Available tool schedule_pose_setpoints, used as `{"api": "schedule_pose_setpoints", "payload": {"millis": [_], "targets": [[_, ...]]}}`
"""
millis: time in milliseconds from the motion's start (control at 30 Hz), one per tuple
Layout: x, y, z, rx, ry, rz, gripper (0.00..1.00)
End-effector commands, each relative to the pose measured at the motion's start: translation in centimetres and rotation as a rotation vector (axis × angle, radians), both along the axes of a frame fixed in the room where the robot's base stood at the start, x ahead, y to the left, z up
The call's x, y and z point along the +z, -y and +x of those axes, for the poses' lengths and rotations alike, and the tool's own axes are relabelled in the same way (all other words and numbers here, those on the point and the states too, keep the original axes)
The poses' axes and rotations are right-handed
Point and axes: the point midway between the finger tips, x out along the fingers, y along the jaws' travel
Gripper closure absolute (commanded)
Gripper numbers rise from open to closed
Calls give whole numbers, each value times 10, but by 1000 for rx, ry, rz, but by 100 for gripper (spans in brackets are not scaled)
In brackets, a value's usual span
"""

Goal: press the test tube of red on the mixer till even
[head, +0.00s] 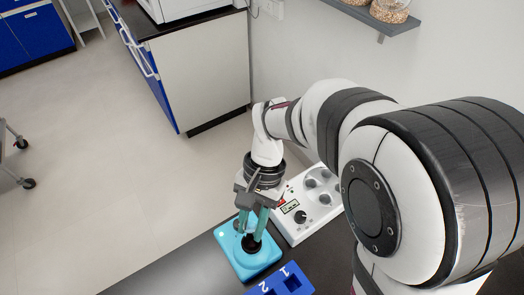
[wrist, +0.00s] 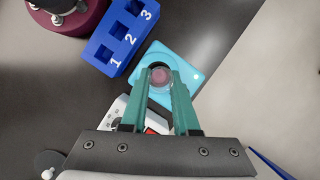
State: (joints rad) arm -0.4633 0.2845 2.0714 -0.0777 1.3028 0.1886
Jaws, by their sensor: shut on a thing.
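The cyan mixer (head: 233,255) sits on the dark bench, with a round black cup (head: 251,244) on top. The mixer also shows in the wrist view (wrist: 190,66). My gripper (head: 254,232) points down over the cup, its two green fingers shut on the test tube. In the wrist view, the tube (wrist: 160,76) appears end-on as a pinkish-red disc between the fingertips (wrist: 161,88), over the mixer's dark round cup. Whether the tube's bottom touches the cup is hidden. The evenness of its contents cannot be told.
A blue rack (wrist: 105,53) numbered 1, 2, 3 lies beside the mixer; it shows in the head view (head: 275,290). A white device with knobs (head: 300,225) stands close behind the mixer. A dark red round base (wrist: 88,20) is past the rack. The bench edge is near the mixer.

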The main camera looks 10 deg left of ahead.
Motion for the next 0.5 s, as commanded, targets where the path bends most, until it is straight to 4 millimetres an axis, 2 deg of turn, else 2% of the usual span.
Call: {"api": "schedule_pose_setpoints", "payload": {"millis": [267,500], "targets": [[3,0,0,1,1,0,100],[29,0,1,1,3,1,100]]}}
